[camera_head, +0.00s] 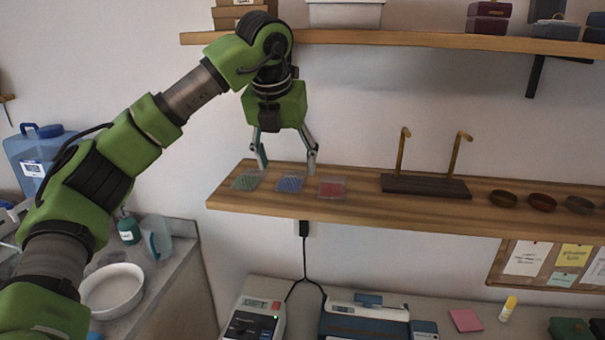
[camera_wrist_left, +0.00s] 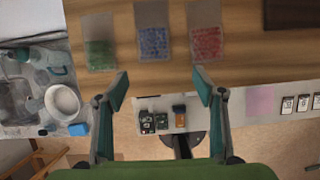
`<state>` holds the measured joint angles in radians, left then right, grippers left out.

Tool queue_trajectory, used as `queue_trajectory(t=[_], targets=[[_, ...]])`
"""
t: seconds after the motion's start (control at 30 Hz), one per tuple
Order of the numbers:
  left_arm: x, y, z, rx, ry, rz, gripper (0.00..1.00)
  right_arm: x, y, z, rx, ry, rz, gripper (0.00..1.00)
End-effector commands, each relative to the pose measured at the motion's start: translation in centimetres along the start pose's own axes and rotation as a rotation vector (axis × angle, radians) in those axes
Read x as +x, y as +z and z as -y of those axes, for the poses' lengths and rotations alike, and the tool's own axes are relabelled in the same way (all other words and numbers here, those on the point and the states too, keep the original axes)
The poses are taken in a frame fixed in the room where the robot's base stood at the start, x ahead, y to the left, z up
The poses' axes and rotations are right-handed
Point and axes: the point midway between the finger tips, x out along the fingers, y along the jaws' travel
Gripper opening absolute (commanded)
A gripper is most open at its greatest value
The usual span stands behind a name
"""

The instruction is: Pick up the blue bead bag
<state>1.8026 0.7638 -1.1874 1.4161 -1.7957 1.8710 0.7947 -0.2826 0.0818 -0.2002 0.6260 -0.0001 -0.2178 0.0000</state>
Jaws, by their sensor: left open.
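The blue bead bag (camera_head: 290,184) is a small clear bag of blue beads lying flat on the lower wooden shelf (camera_head: 420,215). It lies between the green bead bag (camera_head: 246,182) and the red bead bag (camera_head: 332,189). My left gripper (camera_head: 287,170) points down with its fingers apart, above the shelf near the blue bag. In the left wrist view the blue bag (camera_wrist_left: 154,43) lies beyond the gap between the open, empty fingertips (camera_wrist_left: 162,88), with the green bag to its left and the red bag to its right. My right gripper is not in view.
A dark stand with two brass posts (camera_head: 425,185) and several small round bowls (camera_head: 542,202) stand further right on the shelf. An upper shelf (camera_head: 400,39) with boxes runs above. A counter with a scale (camera_head: 254,318) is below.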

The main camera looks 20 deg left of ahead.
Motion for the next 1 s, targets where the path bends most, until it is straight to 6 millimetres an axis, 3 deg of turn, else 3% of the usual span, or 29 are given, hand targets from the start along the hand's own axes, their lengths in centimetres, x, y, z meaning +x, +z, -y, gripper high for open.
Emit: queue_trajectory(t=[0.17,0.4,0.5,0.67,0.9,1.0], targets=[[1.1,0.1,-0.3,-0.005,0.007,-0.003,0.62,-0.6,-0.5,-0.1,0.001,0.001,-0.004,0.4],[3.7,0.3,-0.8,-0.004,0.007,-0.004,0.62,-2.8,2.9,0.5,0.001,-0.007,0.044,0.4],[5.2,0.4,-1.1,-0.004,0.007,-0.005,0.62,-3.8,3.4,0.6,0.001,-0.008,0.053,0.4],[7.0,0.4,-1.0,-0.003,0.005,-0.001,0.62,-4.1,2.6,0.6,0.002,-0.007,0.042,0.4],[7.4,0.3,-0.9,-0.003,0.004,0.001,0.62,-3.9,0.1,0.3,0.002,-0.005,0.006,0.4],[7.4,0.3,-0.9,-0.003,0.004,0.001,0.39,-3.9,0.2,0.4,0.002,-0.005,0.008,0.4]])
